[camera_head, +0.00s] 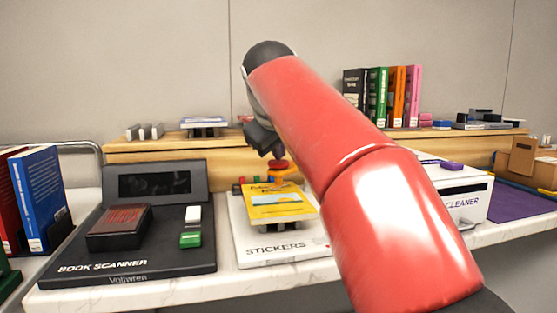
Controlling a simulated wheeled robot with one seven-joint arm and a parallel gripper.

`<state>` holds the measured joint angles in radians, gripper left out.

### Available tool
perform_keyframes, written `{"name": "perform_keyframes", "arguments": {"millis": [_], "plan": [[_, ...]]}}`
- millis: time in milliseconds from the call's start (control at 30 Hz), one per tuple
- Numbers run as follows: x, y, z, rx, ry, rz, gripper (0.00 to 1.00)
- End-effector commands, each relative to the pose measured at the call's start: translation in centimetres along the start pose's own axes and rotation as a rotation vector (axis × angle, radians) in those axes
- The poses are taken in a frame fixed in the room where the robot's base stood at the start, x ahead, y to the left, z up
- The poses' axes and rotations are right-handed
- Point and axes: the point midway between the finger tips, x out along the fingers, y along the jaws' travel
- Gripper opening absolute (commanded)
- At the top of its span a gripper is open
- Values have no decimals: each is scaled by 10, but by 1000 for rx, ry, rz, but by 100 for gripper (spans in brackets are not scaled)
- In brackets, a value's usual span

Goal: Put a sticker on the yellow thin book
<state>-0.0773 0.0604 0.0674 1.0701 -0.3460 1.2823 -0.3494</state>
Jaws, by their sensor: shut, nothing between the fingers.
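The yellow thin book (280,204) lies on the white sticker station marked STICKERS (285,248), its cover facing up with a blue and white picture. My gripper (276,160) is above the far part of the book, at the end of my red arm. The gripper looks shut and empty, and its fingertips are small and partly hidden here. Small red, orange and blue parts (279,168) show just below it, at the book's far edge. I cannot tell whether the gripper touches them. No sticker is clearly visible on the cover.
A black book scanner (130,262) stands left of the station, with blue and red books (42,198) farther left. A white cleaner box (466,188) stands to the right, partly behind my arm. Upright books (392,95) stand on the wooden shelf behind.

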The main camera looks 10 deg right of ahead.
Motion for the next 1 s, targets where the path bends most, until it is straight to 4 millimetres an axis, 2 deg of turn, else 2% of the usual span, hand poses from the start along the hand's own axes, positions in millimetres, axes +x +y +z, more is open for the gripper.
{"name": "perform_keyframes", "arguments": {"millis": [467, 1000], "plan": [[2, -1, 1, -1, -3, -2, 0], [-14, 10, -10, 0, -2, -1, 0]]}}
